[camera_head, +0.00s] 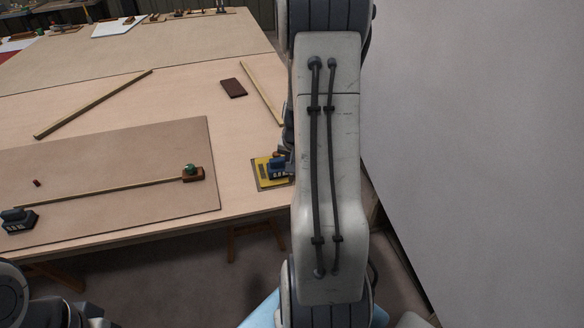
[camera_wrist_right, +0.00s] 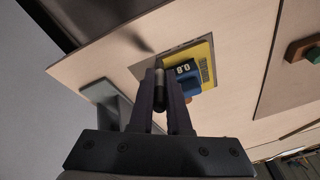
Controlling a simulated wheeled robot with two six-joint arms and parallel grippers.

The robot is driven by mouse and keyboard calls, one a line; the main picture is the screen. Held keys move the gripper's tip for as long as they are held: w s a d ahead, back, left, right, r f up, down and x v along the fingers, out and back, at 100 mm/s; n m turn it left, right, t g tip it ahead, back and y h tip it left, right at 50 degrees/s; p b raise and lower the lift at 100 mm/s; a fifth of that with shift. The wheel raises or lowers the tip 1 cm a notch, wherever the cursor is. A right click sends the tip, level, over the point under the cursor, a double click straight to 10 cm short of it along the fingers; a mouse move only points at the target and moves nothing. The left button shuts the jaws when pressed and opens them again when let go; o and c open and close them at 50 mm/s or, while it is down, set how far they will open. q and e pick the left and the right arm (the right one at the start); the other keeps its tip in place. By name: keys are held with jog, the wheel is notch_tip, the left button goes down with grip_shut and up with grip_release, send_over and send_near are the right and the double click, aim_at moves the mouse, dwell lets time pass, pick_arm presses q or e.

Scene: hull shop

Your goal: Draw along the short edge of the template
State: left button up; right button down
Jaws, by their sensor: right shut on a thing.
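A yellow template (camera_head: 262,172) lies near the front edge of the table, partly hidden by my right arm in the head view. It also shows in the right wrist view (camera_wrist_right: 205,50). A blue block marked 0.8 (camera_wrist_right: 184,72) sits on it. My right gripper (camera_wrist_right: 161,82) is shut on a dark pen-like tool with a grey section (camera_wrist_right: 160,76), beside the blue block. I cannot tell whether the tool's tip touches anything. My left gripper is not in view; only parts of my left arm show at the lower left.
A brown board (camera_head: 110,150) lies left of the template, with a batten (camera_head: 110,190) held by a weight at each end. A dark red block (camera_head: 233,88) and two more wooden strips lie behind. A grey wall panel (camera_head: 480,130) stands on the right.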

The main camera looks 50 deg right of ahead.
jog(key=shift+r+p, duration=5.15)
jog(key=shift+r, duration=0.85)
jog(key=shift+f, duration=0.1)
